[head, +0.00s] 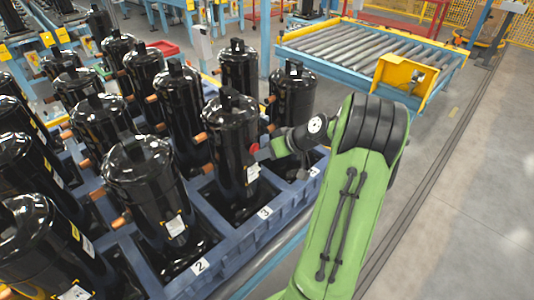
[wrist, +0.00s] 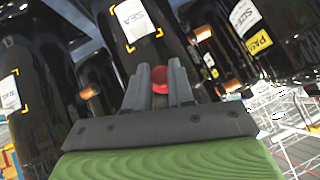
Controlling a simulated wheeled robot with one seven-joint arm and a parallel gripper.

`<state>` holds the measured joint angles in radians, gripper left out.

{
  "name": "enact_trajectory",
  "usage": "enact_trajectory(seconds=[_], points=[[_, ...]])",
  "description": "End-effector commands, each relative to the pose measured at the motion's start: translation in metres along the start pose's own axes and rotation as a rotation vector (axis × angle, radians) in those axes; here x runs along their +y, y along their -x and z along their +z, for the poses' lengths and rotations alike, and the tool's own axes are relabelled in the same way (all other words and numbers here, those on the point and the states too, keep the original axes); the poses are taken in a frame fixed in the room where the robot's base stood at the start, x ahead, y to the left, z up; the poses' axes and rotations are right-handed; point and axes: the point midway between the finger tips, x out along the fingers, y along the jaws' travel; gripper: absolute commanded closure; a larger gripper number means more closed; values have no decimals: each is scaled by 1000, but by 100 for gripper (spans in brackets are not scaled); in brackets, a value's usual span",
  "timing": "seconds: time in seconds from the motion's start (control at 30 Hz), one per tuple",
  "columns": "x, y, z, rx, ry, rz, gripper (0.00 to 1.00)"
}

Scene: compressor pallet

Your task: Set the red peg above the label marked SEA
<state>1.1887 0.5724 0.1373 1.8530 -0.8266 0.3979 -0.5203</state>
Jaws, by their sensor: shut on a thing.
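The red peg (head: 254,148) shows at the tip of my gripper (head: 263,153) in the head view, against the side of a black compressor (head: 228,130) by the slot marked 3. My gripper is shut on the peg; in the wrist view the red peg (wrist: 160,76) sits between the two grey fingers (wrist: 160,88). A white label (head: 252,173) is on that compressor, just below the peg in the head view. The wrist view shows a label (wrist: 137,20) with yellow corner marks; its small print seems to end in EA. I cannot tell whether the peg touches the compressor.
Several black compressors with copper stubs stand close around in the blue pallet (head: 262,226). One compressor (head: 293,95) stands right behind my gripper. A roller conveyor (head: 350,50) with a yellow bracket is at the back. The floor (head: 460,200) at the right is clear.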

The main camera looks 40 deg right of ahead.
Motion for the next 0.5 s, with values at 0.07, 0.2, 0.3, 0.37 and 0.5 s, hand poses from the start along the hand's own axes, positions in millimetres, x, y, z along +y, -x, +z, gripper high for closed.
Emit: enact_trajectory(seconds=[0.07, 0.2, 0.3, 0.37, 0.5], points=[[0, -1, -1, 0, 1, -1, 100], [0, -2, -2, 0, 1, -1, 100], [0, -4, -4, 0, 0, -1, 100], [0, -4, -4, 0, 0, -1, 100], [0, -6, -6, 0, 0, 0, 100]])
